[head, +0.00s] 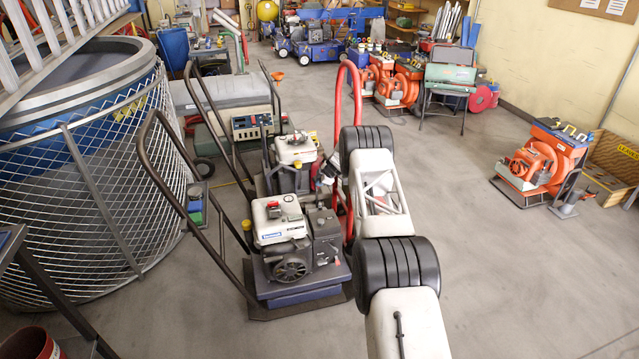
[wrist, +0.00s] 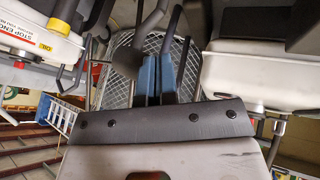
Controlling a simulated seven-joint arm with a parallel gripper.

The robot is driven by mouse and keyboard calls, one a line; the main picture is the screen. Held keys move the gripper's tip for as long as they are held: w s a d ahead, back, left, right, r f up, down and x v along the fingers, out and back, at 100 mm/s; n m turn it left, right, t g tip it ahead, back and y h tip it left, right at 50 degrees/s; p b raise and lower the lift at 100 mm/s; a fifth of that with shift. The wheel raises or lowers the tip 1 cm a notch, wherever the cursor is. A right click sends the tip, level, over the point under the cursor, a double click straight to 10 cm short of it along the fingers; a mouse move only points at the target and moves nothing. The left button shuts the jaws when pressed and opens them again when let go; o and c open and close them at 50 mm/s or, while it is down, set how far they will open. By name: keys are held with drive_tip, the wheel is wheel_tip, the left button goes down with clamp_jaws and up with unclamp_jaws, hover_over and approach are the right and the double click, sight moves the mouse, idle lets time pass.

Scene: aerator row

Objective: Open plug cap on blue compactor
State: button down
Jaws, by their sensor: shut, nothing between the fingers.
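The blue compactor (head: 300,290) stands on the floor in the middle of the head view, with a blue base plate, a dark engine and a white tank (head: 278,219) with a red cap (head: 272,206). A yellow knob (head: 247,226) shows at its left side. I cannot make out which part is the plug cap. In the wrist view my gripper (wrist: 160,78) has its two blue fingers close together, shut and empty, among dark bars. A white housing with a yellow cap (wrist: 58,27) marked "OIL" is at upper left, apart from the fingers. The fingertips are not clear in the head view.
A second compactor (head: 295,150) stands close behind, with a red handle (head: 338,100) beside my arm. Dark handle bars (head: 185,205) rise at the left. A large mesh-sided tub (head: 70,200) fills the far left. Floor at right is clear up to an orange machine (head: 545,160).

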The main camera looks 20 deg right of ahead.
drive_tip(key=shift+s, duration=0.2)
drive_tip(key=v, duration=1.1)
drive_tip(key=shift+s+a+r, duration=0.15)
drive_tip(key=shift+s+r, duration=0.25)
drive_tip(key=shift+s, duration=0.05)
idle(0.3)
idle(0.5)
